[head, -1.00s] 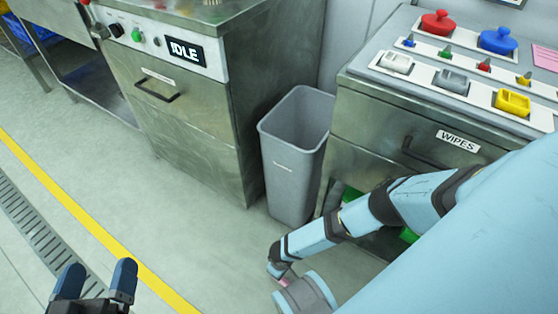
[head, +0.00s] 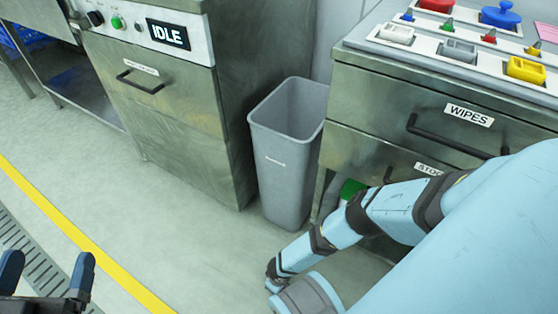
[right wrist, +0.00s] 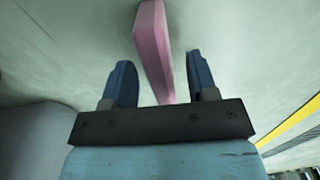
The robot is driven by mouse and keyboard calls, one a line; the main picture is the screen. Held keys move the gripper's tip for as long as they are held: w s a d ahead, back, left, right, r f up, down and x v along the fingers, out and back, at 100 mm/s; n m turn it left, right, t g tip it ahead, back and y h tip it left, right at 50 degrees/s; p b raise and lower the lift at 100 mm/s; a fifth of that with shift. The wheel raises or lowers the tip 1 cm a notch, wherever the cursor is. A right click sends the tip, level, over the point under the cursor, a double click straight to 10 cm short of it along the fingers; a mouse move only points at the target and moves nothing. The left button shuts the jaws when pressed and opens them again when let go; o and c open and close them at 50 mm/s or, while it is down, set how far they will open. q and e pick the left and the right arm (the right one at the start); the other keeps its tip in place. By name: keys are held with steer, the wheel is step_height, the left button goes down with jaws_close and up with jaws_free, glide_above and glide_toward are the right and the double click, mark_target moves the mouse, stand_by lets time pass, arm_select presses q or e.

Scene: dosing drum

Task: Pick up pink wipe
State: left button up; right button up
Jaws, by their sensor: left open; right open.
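A pink wipe (right wrist: 152,45) shows in the right wrist view as a long, thick pink strip. It reaches from beyond my right gripper (right wrist: 161,75) back to the gap between its fingers. The fingers are apart, and grey floor lies behind. I cannot tell whether the wipe touches the floor. In the head view, my right arm reaches down beside the bench, and its fingers and this wipe are hidden. My left gripper (head: 47,270) is open and empty at the lower left, above the floor.
A grey bin (head: 283,160) stands between the machine marked IDLE (head: 160,95) and the bench with the WIPES drawer (head: 440,110). A pink sheet (head: 548,32) lies on the bench top at right.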

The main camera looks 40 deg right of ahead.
steer(key=shift+r, duration=0.1)
jaws_close()
arm_select(q)
steer(key=shift+r, duration=0.1)
